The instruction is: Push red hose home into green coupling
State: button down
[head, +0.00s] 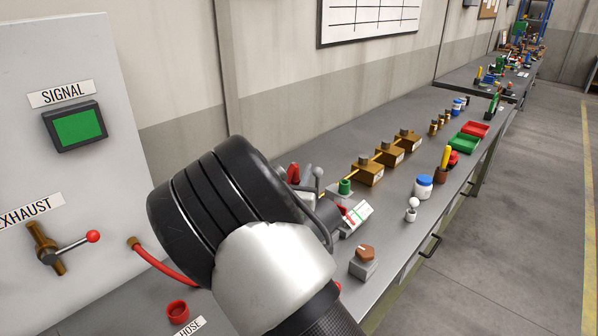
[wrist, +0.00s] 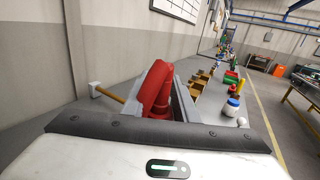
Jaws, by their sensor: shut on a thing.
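The red hose (head: 172,267) leaves a brass fitting on the grey cabinet in the head view and curves down behind my arm. In the wrist view a thick, bent red hose part (wrist: 156,88) stands between the jaws of my gripper (wrist: 165,100), which is shut on it. In the head view my wrist hides most of the gripper and the hose end. A green cylinder (head: 345,187), which looks like the green coupling, stands on the bench just beyond my arm. The wrist view does not clearly show it. I cannot tell whether hose and coupling touch.
The cabinet carries a brass valve with a red-knobbed lever (head: 66,248) and a green signal screen (head: 79,127). A red cup (head: 177,312) sits near the HOSE label. Brown blocks (head: 368,172), a blue-lidded jar (head: 423,187) and a knob box (head: 363,262) stand along the bench. The right aisle is clear.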

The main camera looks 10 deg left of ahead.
jog(key=shift+f+b, duration=0.85)
jog(key=shift+f, duration=0.35)
jog(key=c, duration=1.3)
grip_release()
jog(key=shift+c, duration=0.2)
jog(key=s+b, duration=0.1)
jog(key=s, duration=1.6)
jog(key=shift+s+a, duration=0.15)
jog(key=shift+s, duration=0.1)
